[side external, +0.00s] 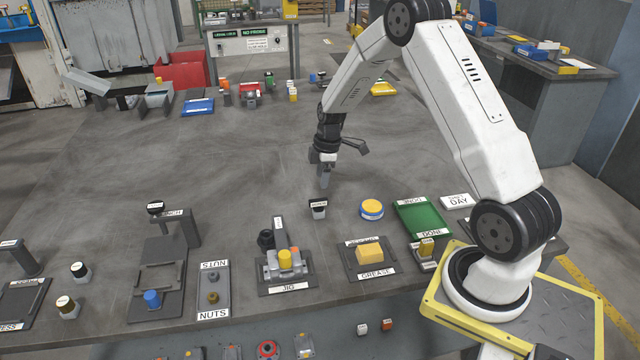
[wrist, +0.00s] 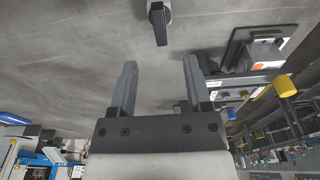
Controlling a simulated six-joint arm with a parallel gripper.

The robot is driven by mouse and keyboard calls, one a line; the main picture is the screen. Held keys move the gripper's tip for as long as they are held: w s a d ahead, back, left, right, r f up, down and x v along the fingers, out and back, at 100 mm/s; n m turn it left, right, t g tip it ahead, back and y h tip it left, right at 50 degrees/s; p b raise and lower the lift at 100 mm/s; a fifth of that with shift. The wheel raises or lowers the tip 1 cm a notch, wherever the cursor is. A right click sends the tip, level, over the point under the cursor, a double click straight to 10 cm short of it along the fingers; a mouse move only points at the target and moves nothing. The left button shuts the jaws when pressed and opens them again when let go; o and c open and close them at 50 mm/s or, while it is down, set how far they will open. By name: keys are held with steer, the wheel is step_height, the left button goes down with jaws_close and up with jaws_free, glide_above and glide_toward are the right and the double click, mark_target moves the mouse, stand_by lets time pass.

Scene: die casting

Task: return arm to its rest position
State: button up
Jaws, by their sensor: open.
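My gripper (side external: 324,182) hangs from my bent arm above the middle of the grey work table, fingers pointing down. In the wrist view my gripper (wrist: 160,68) has its two dark fingers apart with nothing between them. In the side view a small dark-topped block (side external: 318,208) stands on the table just below the fingertips, apart from them.
Near the front edge are a jig (side external: 287,290) holding a yellow-topped part, a grease tray (side external: 390,272), a green tray (side external: 425,222), a nuts tray (side external: 214,300) and a black-handled punch (side external: 180,228). A round yellow-and-blue tin (side external: 371,209) stands right of my gripper. The table's middle left is clear.

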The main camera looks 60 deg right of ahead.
steer(key=s+a+r+m, duration=0.4)
steer(key=s+a, duration=0.3)
steer(key=a, duration=0.3)
steer(key=s+a+r+m+t+h, duration=0.1)
steer(key=s+a+r+m, duration=0.4)
steer(key=s+a, duration=0.3)
steer(key=a, duration=0.3)
steer(key=shift+s+t, duration=0.3)
